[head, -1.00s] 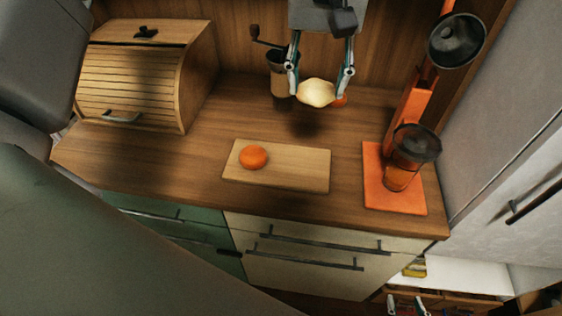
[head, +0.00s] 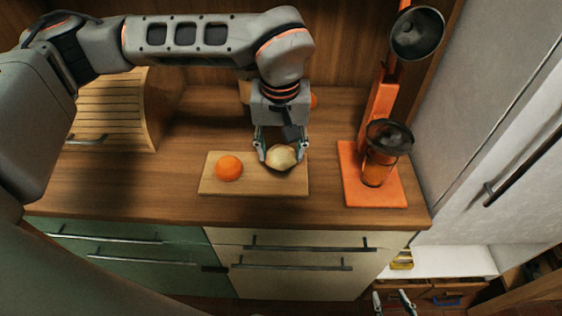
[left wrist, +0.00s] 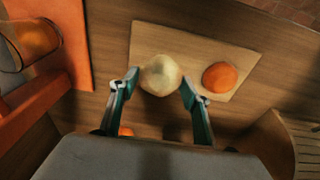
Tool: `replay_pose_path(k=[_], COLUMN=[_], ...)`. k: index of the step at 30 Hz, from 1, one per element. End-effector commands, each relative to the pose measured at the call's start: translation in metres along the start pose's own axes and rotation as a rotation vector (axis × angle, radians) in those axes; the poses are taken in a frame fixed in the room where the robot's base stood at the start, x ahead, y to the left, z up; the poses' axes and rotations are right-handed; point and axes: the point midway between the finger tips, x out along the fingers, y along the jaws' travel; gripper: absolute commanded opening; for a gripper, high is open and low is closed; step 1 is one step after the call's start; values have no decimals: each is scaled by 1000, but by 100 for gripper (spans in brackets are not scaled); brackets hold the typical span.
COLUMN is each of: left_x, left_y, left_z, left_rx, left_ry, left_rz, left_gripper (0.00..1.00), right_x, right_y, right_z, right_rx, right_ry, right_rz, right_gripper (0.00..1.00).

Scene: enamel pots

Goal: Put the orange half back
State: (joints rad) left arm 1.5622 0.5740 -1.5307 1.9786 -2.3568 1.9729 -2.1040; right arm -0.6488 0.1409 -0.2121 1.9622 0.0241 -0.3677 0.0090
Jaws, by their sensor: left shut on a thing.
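My left gripper (head: 281,155) is shut on a pale, cream-coloured round piece (head: 283,158); it looks like an orange half, but no orange peel shows on it. The piece is over the right part of the wooden board (head: 246,188), and I cannot tell whether it touches. It also shows between the fingers in the left wrist view (left wrist: 160,75). A rounded orange piece (head: 229,168) lies on the board's left part, peel up. My right gripper (head: 391,301) is low at the bottom edge, its fingers apart and empty.
An orange press (head: 380,95) with a glass on its base (head: 352,185) stands right of the board. Another orange thing (head: 314,101) is partly hidden behind my left gripper. A slatted wooden bread box (head: 110,105) stands at the left. The counter between board and press is clear.

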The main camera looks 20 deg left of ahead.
Motion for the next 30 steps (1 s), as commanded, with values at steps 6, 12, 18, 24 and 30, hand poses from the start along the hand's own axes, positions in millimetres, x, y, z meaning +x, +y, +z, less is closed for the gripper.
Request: replay_pose_path(k=[6,12,18,24,30], left_x=[13,40,43,46,46], left_y=[0,0,0,0,0], left_z=[2,6,5,6,6], left_rx=[-1,0,0,0,0], left_ry=[-1,-4,1,1,1], left_rz=[0,-1,1,0,0], left_gripper=[21,21,21,21,63], right_x=[0,1,1,2,1], right_y=[0,0,-1,-1,-1], right_z=[0,2,2,4,3], right_rx=[0,1,1,2,2], right_ry=[0,-1,-1,-3,-2], right_rz=[0,-1,-1,-1,-1], right_gripper=[40,40,40,40,40])
